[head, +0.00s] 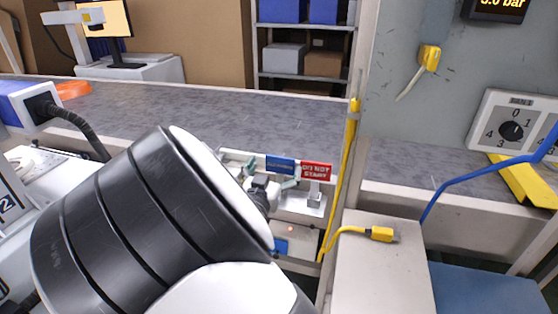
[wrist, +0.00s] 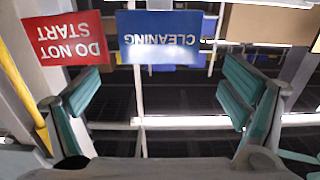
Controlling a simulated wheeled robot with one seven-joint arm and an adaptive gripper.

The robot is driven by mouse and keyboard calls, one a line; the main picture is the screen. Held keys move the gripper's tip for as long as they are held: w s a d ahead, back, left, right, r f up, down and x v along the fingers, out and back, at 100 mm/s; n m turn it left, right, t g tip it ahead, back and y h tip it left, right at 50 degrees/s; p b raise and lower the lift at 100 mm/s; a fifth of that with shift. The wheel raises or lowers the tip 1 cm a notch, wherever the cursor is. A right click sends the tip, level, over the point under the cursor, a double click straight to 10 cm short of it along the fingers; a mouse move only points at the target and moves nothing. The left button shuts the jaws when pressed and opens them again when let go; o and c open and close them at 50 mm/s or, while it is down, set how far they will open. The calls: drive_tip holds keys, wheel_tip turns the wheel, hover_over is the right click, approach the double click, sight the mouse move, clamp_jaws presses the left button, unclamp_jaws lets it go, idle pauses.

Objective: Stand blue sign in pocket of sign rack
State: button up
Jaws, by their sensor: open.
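The blue sign (head: 280,165), lettered CLEANING, stands upright beside the red DO NOT START sign (head: 316,170) in the head view. In the wrist view the blue sign (wrist: 158,37) appears upside down at the top, beyond and between my fingertips, with the red sign (wrist: 65,38) to its left. My gripper (head: 270,175) is open, its teal pads (wrist: 160,92) wide apart with nothing between them. The sign rack (head: 313,200) seems to be the pale frame under the signs. My arm and gripper hide part of it, and I cannot tell how the blue sign's lower edge sits.
A yellow hose (head: 350,150) hangs on a post just right of the signs. A pale cabinet (head: 378,270) with a yellow connector (head: 381,234) stands at the front right. The grey conveyor surface (head: 215,112) behind is mostly clear. A blue patch (head: 297,247) shows below the rack.

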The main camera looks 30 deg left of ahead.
drive_tip(key=v, duration=0.7)
idle(0.3)
drive_tip(key=w+d+r+m+g+p, duration=0.1)
drive_tip(key=w+d+r+g, duration=0.3)
drive_tip(key=d, duration=0.4)
drive_tip(key=w+d+r+m+g+p, duration=0.1)
drive_tip(key=w+d+r+g+p, duration=0.15)
drive_tip(key=d+r, duration=0.4)
drive_tip(key=s+d+r+g+p, duration=0.2)
drive_tip(key=s+d+r, duration=0.1)
drive_tip(key=d+r, duration=0.55)
drive_tip(key=s+d+r+g+h+p, duration=0.2)
drive_tip(key=s+d+p, duration=0.1)
drive_tip(key=s+d, duration=1)
drive_tip(key=s+d+r+g+h+p, duration=0.2)
drive_tip(key=s+d+r+p, duration=0.1)
drive_tip(key=s+d, duration=1)
drive_tip(key=s, duration=0.4)
drive_tip(key=shift+d+m+g, duration=0.3)
drive_tip(key=shift+d+g, duration=0.05)
drive_tip(key=shift+d, duration=0.05)
